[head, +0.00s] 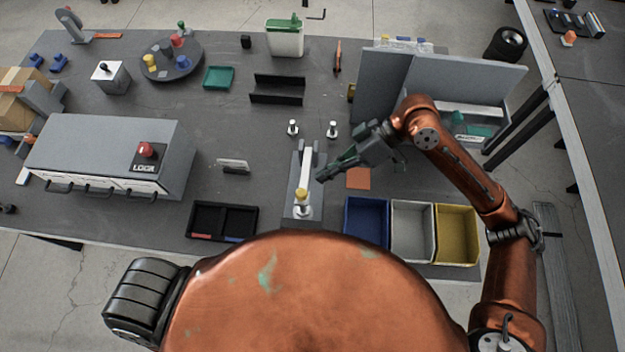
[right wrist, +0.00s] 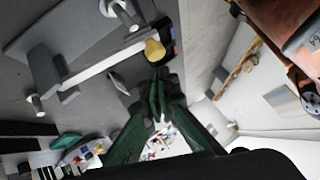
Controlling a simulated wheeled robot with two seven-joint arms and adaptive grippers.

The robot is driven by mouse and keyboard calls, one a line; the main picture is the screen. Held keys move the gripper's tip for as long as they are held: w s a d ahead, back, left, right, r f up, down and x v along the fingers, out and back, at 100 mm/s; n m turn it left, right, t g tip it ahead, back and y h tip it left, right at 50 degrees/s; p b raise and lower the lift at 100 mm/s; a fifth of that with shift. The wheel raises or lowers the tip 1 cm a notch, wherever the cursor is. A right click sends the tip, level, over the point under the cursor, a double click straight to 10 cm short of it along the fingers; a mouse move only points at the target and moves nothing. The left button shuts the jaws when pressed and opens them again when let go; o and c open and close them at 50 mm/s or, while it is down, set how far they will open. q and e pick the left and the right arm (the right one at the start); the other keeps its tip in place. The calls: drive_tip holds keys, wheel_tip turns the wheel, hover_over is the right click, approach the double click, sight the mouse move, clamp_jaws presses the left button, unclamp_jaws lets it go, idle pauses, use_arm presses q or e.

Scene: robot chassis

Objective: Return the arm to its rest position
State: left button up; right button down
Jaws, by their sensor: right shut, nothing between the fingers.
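My right arm comes in from the right in the head view, bent over the table's right part. Its right gripper (head: 322,177) points left and is shut and empty. It is just right of a grey fixture (head: 291,198) with a white lever bar (head: 307,162) and a yellow knob (head: 301,194). In the right wrist view the green fingers (right wrist: 158,88) come together at their tips, just below the yellow knob (right wrist: 154,50) in the picture. I cannot tell whether they touch it. My left gripper is not in view.
Blue (head: 366,221), grey (head: 412,230) and yellow (head: 457,234) bins stand at the table's front right. A grey open cabinet (head: 384,88) stands behind my right arm. A grey drawer box (head: 104,151) is at the left, a black tray (head: 222,221) at the front.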

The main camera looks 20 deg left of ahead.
drive_tip(key=v, duration=0.6)
